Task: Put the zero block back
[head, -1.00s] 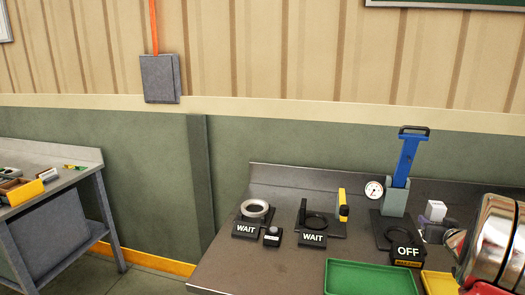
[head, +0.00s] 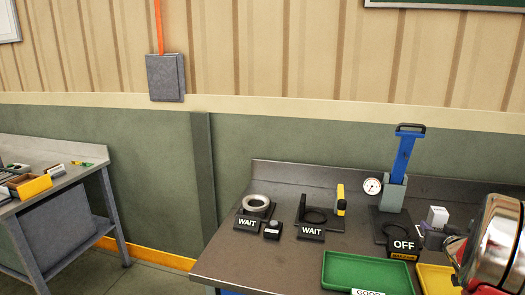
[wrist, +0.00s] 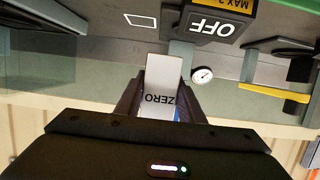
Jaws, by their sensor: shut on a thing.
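The zero block (wrist: 163,72) is white with "ZERO" lettering, upside down in the wrist view. My gripper (wrist: 161,100) is shut on it, with one dark finger on each side. In the head view the white block (head: 437,215) shows above the bench at the right, beside the black OFF sign (head: 403,245). My gripper (head: 434,235) is partly hidden there by my arm. A white outlined square (wrist: 141,20) is on the bench surface beside the OFF sign in the wrist view. The block appears apart from the square.
A blue-levered press (head: 404,160) with a round gauge (head: 372,186) stands behind the sign. Two WAIT stations (head: 246,223) (head: 311,233) stand left. A green tray (head: 367,272) and a yellow tray (head: 436,278) lie in front. A second bench (head: 85,165) is at far left.

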